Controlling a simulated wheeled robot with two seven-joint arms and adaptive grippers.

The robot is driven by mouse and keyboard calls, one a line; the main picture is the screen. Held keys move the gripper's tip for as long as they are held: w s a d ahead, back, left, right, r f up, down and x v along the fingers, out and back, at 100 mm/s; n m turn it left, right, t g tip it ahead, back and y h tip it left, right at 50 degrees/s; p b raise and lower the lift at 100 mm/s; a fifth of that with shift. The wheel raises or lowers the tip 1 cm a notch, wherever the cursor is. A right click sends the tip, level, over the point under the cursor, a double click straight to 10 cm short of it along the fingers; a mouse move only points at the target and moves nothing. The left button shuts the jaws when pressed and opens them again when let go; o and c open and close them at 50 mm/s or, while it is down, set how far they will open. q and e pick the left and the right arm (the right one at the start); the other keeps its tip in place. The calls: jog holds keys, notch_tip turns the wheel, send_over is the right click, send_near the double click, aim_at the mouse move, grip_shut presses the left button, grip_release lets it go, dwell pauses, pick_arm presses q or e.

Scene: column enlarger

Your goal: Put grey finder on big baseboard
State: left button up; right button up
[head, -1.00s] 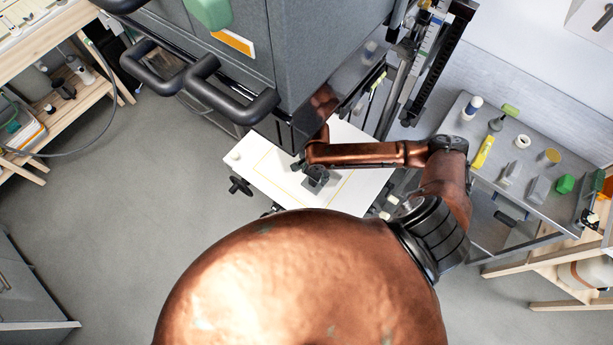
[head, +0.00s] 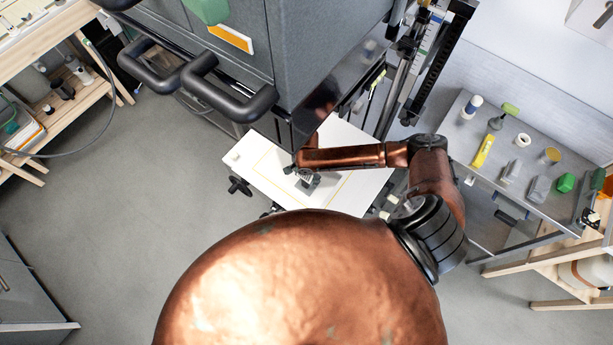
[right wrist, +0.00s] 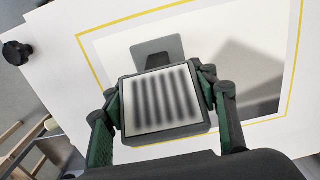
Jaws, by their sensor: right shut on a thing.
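The grey finder (right wrist: 168,98), with a striped screen on its face, is between the fingers of my right gripper (right wrist: 165,102) in the right wrist view. The fingers are shut on its two sides. A flat grey part of it shows beyond the screen. In the head view the finder (head: 309,184) and my right gripper (head: 303,173) are over the big white baseboard (head: 357,158). The baseboard also shows in the right wrist view (right wrist: 60,75), with a yellow outline around the finder. I cannot tell whether the finder touches the board. My left gripper is out of view.
The large grey enlarger body (head: 300,50) overhangs the board's far side. Wooden shelves (head: 65,100) stand at the left.

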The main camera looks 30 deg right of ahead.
jog(key=o, duration=1.8)
jog(key=shift+f, duration=0.1)
notch_tip(320, 180, up, 12)
jog(key=shift+r+p, duration=0.15)
jog(key=shift+p, duration=0.2)
